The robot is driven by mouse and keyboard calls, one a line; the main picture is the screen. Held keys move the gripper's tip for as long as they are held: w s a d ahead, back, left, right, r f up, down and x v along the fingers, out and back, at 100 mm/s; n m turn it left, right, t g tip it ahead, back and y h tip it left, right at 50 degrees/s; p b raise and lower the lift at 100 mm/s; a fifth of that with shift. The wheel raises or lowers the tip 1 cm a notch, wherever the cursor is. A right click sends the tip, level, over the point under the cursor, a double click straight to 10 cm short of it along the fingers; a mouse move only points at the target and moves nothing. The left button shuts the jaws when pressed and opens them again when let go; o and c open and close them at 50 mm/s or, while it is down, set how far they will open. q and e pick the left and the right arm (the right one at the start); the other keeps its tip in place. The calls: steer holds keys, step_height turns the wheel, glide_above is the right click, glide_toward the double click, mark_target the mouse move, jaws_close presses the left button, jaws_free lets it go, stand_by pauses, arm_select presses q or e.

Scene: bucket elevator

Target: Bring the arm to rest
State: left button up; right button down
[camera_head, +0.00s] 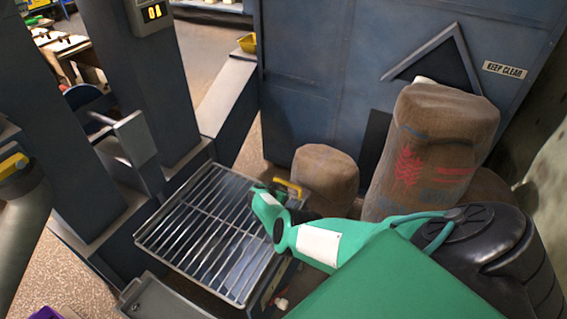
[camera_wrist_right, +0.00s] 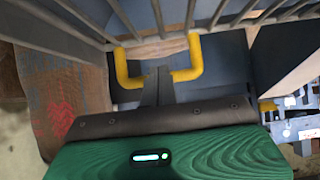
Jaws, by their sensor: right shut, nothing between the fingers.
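My right arm is the green one (camera_head: 330,240) reaching in from the lower right. Its end is beside the right edge of the metal grate (camera_head: 190,232), near a yellow handle (camera_head: 290,187). In the right wrist view my right gripper (camera_wrist_right: 157,84) is shut and empty. The yellow handle (camera_wrist_right: 193,58) shows as bent yellow pieces on both sides of the fingertips. I cannot tell whether the fingers touch it. In the head view the arm hides the fingers. My left gripper is not in view.
Two brown sacks, a tall printed one (camera_head: 435,150) and a shorter one (camera_head: 325,178), stand behind my right arm. A blue steel housing (camera_head: 320,75) with a "KEEP CLEAR" sign (camera_head: 504,70) rises behind them. Grey posts (camera_head: 125,90) stand at left. Speckled floor (camera_head: 60,260) is open at lower left.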

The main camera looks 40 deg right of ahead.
steer(key=shift+s+a+r+p, duration=0.2)
steer(key=shift+a+r+p, duration=0.25)
steer(key=shift+r, duration=0.2)
steer(key=shift+s+a+r+p, duration=0.15)
steer(key=shift+a+r+p, duration=0.3)
steer(key=shift+r, duration=0.15)
